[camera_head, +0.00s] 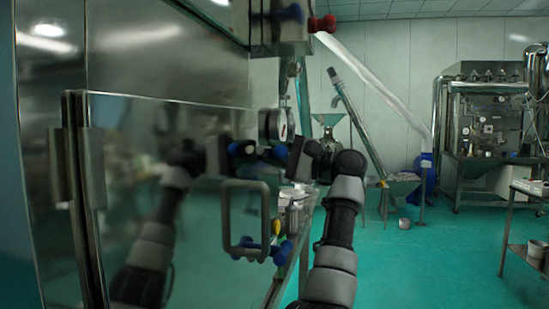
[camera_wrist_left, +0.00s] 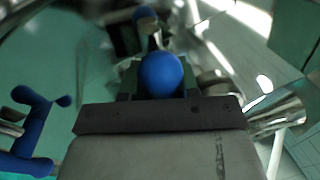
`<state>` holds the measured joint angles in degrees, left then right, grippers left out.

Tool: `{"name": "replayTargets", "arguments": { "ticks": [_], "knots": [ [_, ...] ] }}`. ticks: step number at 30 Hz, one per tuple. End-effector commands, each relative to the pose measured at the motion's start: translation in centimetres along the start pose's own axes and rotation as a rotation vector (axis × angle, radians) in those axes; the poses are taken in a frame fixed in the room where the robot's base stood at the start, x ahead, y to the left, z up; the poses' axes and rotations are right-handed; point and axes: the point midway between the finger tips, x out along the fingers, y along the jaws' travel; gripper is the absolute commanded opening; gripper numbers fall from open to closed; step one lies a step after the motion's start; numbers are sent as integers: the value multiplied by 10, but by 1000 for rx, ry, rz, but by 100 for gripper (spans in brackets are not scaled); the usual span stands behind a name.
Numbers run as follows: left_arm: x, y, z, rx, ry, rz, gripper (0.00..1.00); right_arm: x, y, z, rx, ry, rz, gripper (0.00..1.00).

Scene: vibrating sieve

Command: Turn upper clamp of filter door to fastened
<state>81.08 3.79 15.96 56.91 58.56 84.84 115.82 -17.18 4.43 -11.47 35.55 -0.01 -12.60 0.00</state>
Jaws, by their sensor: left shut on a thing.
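The steel filter door (camera_head: 160,230) fills the left of the head view, with a rectangular handle (camera_head: 232,215) on its front. The upper clamp (camera_head: 280,153) sits beside the door's right edge, above the handle, and shows blue there. My left gripper (camera_head: 294,160) reaches it from the right. In the left wrist view the clamp's round blue knob (camera_wrist_left: 161,74) lies between the jaws of my left gripper (camera_wrist_left: 160,92), which is shut on it. The rest of the upper clamp is largely hidden by the gripper. My right gripper is not in view.
A lower blue clamp (camera_head: 282,252) sits below the handle. A red knob (camera_head: 322,23) is higher up. Machines stand at the far right, and the green floor (camera_head: 420,265) between is open.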

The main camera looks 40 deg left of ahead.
Motion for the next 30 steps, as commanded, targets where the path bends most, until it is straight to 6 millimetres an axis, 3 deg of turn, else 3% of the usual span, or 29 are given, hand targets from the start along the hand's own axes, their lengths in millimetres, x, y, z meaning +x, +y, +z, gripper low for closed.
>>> {"name": "replayTargets", "arguments": {
  "ticks": [1,12,30],
  "knots": [
    [1,-7,4,-48,-10,-17,7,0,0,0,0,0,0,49],
    [0,-6,4,-270,-52,-17,7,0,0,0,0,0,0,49],
    [0,-5,5,-342,-66,-17,7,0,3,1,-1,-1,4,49]
  ]
}}
